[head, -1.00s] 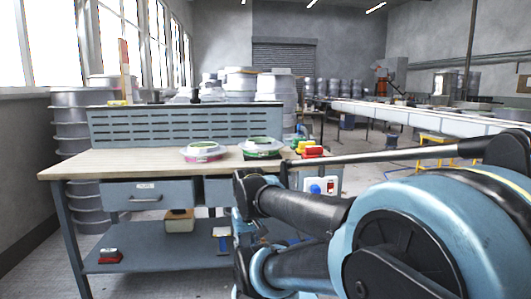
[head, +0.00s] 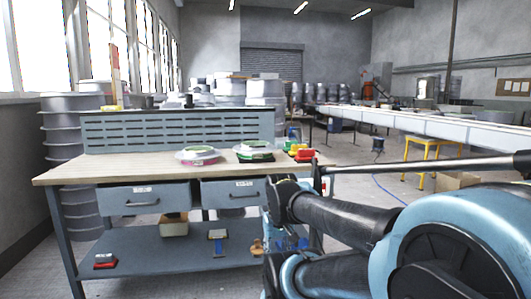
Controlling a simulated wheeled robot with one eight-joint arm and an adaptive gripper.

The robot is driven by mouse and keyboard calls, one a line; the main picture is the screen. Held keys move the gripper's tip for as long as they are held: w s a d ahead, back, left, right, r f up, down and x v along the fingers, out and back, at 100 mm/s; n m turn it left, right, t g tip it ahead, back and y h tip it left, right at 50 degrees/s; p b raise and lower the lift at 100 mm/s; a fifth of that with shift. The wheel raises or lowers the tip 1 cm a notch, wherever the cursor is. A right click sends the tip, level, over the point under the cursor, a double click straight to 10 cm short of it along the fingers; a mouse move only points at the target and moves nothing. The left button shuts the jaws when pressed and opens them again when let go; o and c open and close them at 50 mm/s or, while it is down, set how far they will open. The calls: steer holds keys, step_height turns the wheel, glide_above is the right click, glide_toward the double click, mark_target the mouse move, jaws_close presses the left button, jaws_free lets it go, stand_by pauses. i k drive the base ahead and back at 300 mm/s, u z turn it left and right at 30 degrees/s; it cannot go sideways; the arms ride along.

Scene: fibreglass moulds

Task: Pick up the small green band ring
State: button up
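On the wooden workbench top (head: 110,173) sit two round, pale, low moulds or rings. The left one (head: 197,155) is whitish with a pink lower edge and some green on top. The right one (head: 254,151) is pale on top with a green band around it and a dark part beneath. I cannot tell for sure which is the small green band ring. My blue and black arm fills the lower right, in front of the bench's right end. My gripper does not show clearly in the frame.
Red and yellow items (head: 302,153) lie at the bench's right end. A slotted grey back panel (head: 180,130) stands behind. The lower shelf (head: 150,266) holds a box, a brush and a red item. A yellow stool (head: 432,150) stands to the right.

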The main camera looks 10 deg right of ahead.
mark_target(252, 149)
steer(key=z, duration=0.05)
steer(key=i, duration=1)
steer(key=u, duration=0.05)
